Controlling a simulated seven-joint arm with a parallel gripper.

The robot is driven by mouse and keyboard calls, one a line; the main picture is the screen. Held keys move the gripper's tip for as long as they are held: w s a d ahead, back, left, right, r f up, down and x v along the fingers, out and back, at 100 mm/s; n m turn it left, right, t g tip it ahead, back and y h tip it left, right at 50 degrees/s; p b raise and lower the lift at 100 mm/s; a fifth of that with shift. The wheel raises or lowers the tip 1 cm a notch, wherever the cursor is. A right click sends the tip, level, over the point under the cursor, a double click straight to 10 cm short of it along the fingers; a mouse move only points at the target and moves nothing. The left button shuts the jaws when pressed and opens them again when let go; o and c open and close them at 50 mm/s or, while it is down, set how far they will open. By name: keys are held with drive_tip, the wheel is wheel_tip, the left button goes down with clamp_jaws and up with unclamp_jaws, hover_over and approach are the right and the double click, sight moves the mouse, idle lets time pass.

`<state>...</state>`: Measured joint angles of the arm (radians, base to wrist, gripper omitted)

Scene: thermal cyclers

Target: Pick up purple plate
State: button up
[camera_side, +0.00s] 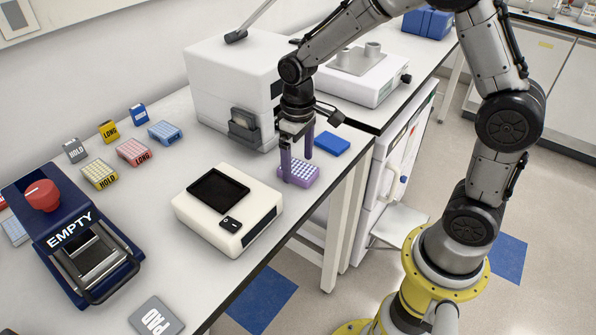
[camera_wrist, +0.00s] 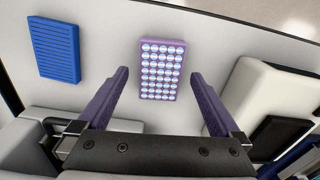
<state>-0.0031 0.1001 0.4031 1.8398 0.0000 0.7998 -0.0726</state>
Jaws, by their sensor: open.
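The purple plate (camera_side: 301,173) lies flat on the bench near its front edge, with rows of pale round wells on top. It also shows in the wrist view (camera_wrist: 162,69), top centre. My gripper (camera_side: 297,168) points down over it with two purple fingers. In the wrist view my gripper (camera_wrist: 160,82) is open, with one finger on each side of the plate and a gap between each finger and the plate. In the side view the fingers reach down close to the plate's height; I cannot tell whether they touch the bench.
A blue plate (camera_side: 332,144) lies just behind the purple one, also in the wrist view (camera_wrist: 54,49). A white device with a black screen (camera_side: 228,208) stands left. A large white machine (camera_side: 231,85) stands behind. Several plates and labelled blocks lie farther left, beside a navy EMPTY machine (camera_side: 73,240).

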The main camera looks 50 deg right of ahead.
drive_tip(key=shift+f, duration=0.55)
drive_tip(key=c, duration=1.4)
